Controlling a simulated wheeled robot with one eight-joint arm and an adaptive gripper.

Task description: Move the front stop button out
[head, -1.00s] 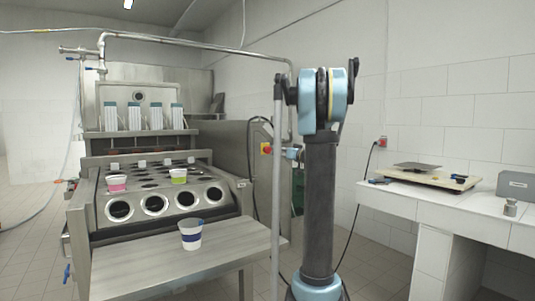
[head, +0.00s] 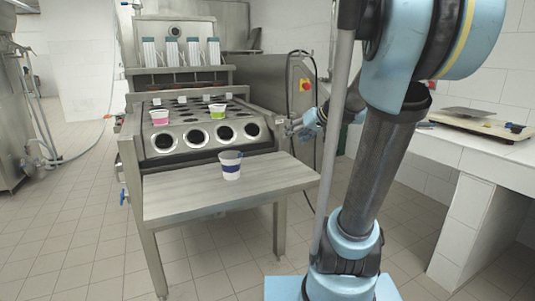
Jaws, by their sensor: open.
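The front stop button is a red button on a small yellow box (head: 305,85), on the right side of the steel cup filler (head: 270,86) in the head view. My gripper (head: 292,128) is small in the picture, below and slightly left of the yellow box, near the filler's right front corner. It is open, and nothing shows between its fingers. Its fine detail is hard to make out. I cannot tell whether it touches the machine. The button face is in plain view.
A steel table (head: 180,197) in front of the filler bears a white cup with a blue band (head: 230,167). A pink cup (head: 159,117) and a green cup (head: 217,110) sit in the filler's plate. A white counter (head: 460,148) stands at right. Floor at left is clear.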

